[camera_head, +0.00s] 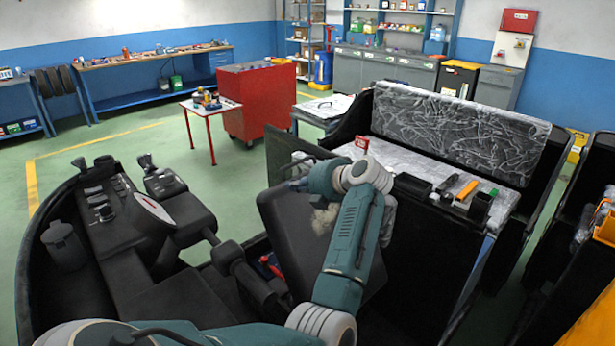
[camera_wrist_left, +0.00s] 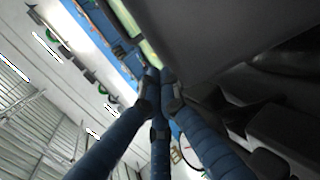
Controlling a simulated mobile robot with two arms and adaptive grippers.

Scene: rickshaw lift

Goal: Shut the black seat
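The black seat (camera_head: 292,232) stands tilted up as a dark panel in the middle of the vehicle in the head view. My left arm crosses in front of it and hides part of it. My left gripper (camera_head: 299,184) is by the seat's upper edge, small and partly hidden by my wrist. In the left wrist view, the blue fingers of my left gripper (camera_wrist_left: 159,76) come together at their tips with nothing visible between them. A broad dark surface, seemingly the seat (camera_wrist_left: 230,35), lies beside the tips; contact cannot be told. My right gripper is out of view.
A control console (camera_head: 100,195) with levers is at the left. A bench with a plastic-covered backrest (camera_head: 450,125) and small items stands at the right. Beyond are a red cabinet (camera_head: 258,100) and a small red table (camera_head: 210,108). Green floor is free between them and the vehicle.

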